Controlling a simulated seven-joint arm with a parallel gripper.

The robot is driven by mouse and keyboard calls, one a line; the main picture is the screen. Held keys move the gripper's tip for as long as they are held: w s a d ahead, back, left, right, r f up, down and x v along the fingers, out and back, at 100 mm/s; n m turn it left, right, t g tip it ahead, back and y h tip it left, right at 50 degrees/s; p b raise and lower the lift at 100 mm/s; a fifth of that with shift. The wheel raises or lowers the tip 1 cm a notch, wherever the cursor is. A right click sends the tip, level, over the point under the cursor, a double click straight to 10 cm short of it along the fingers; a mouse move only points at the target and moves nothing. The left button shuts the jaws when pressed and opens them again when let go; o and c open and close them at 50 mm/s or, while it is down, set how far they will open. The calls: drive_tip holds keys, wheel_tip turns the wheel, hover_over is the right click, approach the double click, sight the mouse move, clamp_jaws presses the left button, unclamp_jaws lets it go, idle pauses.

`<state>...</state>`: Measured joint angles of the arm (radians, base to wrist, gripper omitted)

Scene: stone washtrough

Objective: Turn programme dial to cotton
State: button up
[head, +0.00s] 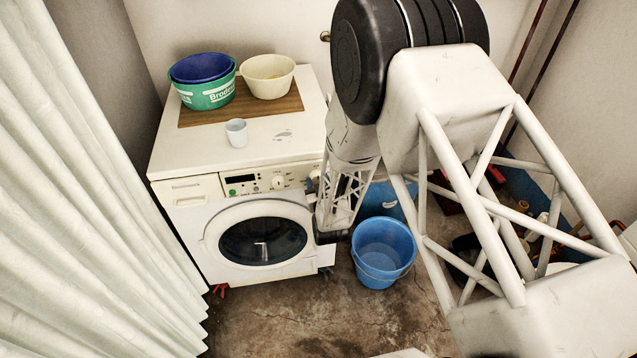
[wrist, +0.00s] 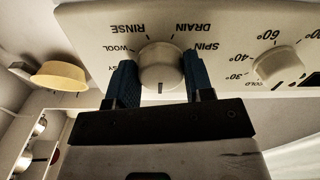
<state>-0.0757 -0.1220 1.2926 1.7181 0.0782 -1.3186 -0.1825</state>
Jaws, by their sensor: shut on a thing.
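The programme dial (wrist: 161,68) is a round white knob on the washing machine's pale panel. In the wrist view the panel is upside down, with RINSE, DRAIN, SPIN and WOOL printed around the dial. The word cotton cannot be read. A dark mark shows at the dial's lower edge in that view. My gripper (wrist: 159,60) has its two blue-padded fingers on either side of the dial and is shut on it. In the head view the washing machine (head: 185,217) stands at the back, and my arm hides the gripper and most of the dial.
The temperature dial (wrist: 278,66) sits beside the programme dial. On the machine top are a white cup (head: 236,133), a green basin (head: 206,96) and a cream bowl (head: 268,82). A blue bucket (head: 381,265) stands on the floor right of the machine. A white curtain (head: 95,200) hangs at left.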

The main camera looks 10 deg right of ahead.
drive_tip(key=m, duration=0.7)
drive_tip(key=shift+a, duration=0.15)
idle(0.4)
drive_tip(key=o, duration=0.9)
drive_tip(key=shift+s, duration=0.1)
drive_tip(key=shift+s, duration=3.8)
